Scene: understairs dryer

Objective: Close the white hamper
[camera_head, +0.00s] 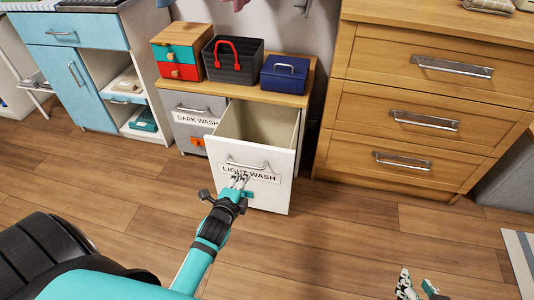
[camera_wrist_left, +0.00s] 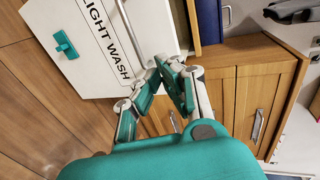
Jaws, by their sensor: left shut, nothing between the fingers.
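The white hamper (camera_head: 279,199), labelled LIGHT WASH, is tilted out from its cabinet, with its open top showing the inside. A metal bar handle (camera_head: 248,164) is on its front, above the label. My left gripper (camera_head: 240,181) is shut and empty in front of the panel by the label; I cannot tell whether it touches. The left wrist view shows the hamper front (camera_wrist_left: 82,72) at the left and the shut fingers (camera_wrist_left: 170,68) near its edge. My right gripper (camera_head: 418,284) is at the bottom right, fingers apart, far from the hamper.
The grey DARK WASH hamper (camera_head: 188,112) sits closed on the left. A wooden top (camera_head: 222,88) carries a small drawer box, a dark basket (camera_head: 232,65) and a blue box (camera_head: 284,75). A wooden dresser (camera_head: 420,100) stands to the right. The floor in front is clear.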

